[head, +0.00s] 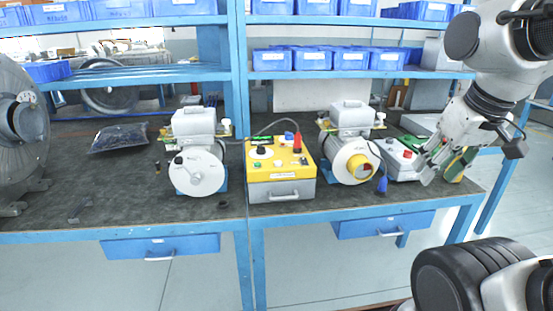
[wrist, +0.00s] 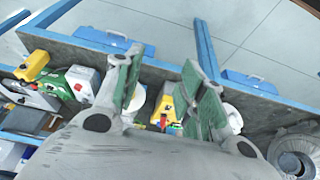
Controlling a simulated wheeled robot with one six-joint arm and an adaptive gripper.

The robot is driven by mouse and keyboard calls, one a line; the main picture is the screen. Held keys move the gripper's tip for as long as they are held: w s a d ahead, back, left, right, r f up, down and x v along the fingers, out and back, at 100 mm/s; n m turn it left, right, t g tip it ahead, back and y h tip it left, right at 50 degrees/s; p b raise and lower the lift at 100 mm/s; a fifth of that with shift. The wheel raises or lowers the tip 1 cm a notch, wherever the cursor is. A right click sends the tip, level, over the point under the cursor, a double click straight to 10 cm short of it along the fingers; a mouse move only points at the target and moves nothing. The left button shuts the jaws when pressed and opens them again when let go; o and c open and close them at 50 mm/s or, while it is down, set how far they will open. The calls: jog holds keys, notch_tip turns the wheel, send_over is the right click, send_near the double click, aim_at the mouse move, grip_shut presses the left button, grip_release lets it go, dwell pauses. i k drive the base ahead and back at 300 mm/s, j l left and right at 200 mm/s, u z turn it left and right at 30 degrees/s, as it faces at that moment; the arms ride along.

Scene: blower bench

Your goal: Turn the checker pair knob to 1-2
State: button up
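A yellow-topped box (head: 281,168) with a grey front stands at the middle of the bench. Its top carries a white dial with a black knob (head: 261,151), a red lamp or plug and small buttons. I cannot read its markings or tell for certain that this is the checker. My gripper (head: 435,162) is at the right end of the bench, apart from this box, with its fingers spread and nothing between them. In the wrist view my gripper (wrist: 165,88) shows both green-padded fingers apart. Part of the yellow box (wrist: 166,106) shows between them.
White blower units (head: 197,168) and (head: 352,155) flank the yellow box. A white box with a red button (head: 398,158) and a green-and-yellow item (head: 458,165) are near my gripper. A large grey blower (head: 22,125) is far left. Bench front is mostly clear.

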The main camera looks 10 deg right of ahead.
aim_at(289, 136)
jog(key=i, duration=1.1)
